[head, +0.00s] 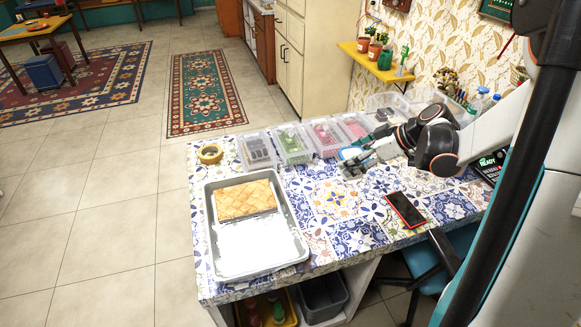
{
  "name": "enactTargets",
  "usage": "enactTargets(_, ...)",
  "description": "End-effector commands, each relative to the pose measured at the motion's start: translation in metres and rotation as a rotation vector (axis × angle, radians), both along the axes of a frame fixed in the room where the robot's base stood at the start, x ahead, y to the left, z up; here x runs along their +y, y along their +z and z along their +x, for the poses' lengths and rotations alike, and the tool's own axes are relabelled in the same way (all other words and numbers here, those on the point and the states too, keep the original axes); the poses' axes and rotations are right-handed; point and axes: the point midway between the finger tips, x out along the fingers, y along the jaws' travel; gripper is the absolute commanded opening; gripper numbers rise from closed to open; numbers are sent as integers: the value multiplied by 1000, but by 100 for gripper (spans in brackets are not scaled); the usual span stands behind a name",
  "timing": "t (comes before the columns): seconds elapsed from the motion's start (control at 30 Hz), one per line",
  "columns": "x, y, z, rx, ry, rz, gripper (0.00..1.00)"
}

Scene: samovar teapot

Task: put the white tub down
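The white tub (349,153) is small, with some blue on it, and shows at the end of my arm over the right-hand part of the tiled table (335,200). My gripper (359,157) has its dark fingers on either side of the tub and appears shut on it. The fingers hide part of the tub. I cannot tell whether its base touches the table top.
Clear containers, including one with green contents (293,145) and one with pink (326,138), line the back edge. A metal tray (298,246) holding a golden slab (245,199) fills the left front. Yellow tape (210,153) and a red-edged phone (405,209) lie nearby. Tiles between tray and phone are clear.

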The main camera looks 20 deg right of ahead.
Motion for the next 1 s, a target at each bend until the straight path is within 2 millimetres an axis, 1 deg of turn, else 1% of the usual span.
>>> enactTargets(0.03,-5,10,-2,0,22,1,47)
enactTargets(0.07,-7,12,-2,1,33,-1,47)
enactTargets(0.17,-10,8,-3,1,54,-2,47)
enactTargets(0.27,-10,-11,-3,1,59,-2,47)
enactTargets(0.5,-10,-71,-3,1,57,-2,47)
enactTargets(0.7,-10,-117,-3,0,57,-2,47)
enactTargets(0.83,-10,-136,-3,1,56,-2,47)
enactTargets(1.0,-10,-144,-4,1,56,-2,47)
